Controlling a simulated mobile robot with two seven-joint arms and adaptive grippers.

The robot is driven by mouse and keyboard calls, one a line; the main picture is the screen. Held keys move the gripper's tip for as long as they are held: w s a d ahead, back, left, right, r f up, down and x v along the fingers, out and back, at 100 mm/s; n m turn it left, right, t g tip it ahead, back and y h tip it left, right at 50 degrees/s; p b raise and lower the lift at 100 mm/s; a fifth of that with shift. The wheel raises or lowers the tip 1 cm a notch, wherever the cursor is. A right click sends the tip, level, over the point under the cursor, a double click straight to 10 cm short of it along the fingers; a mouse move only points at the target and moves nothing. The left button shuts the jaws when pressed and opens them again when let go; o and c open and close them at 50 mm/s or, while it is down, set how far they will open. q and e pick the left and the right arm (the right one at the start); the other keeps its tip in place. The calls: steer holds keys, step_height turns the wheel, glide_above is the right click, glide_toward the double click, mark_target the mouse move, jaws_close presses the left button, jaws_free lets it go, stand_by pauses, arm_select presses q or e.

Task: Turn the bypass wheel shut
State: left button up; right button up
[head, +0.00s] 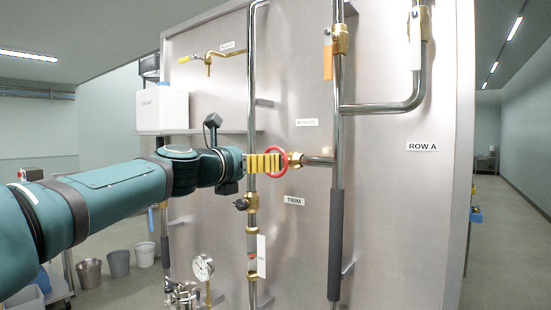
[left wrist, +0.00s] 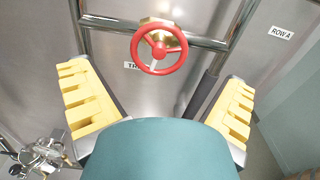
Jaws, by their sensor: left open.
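My left gripper (left wrist: 157,75) is open, one yellow-padded finger to each side and nothing between the pads. The wheel appears ahead of the fingertips; whether they touch it is unclear. My right gripper is not in view.
A vertical pipe (head: 252,100) runs close by my left gripper. A sleeved pipe (head: 336,240) stands right of the wheel. A TRIM label (head: 294,201) is below. A gauge (head: 203,267) sits lower left. The steel panel (head: 400,220) at right is mostly bare.

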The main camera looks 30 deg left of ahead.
arm_select(q)
steer(key=w, duration=0.2)
steer(key=w+p, duration=0.1)
steer(key=w, duration=0.4)
steer(key=shift+w+d, duration=0.3)
steer(key=shift+w, duration=0.05)
steer(key=c, duration=1)
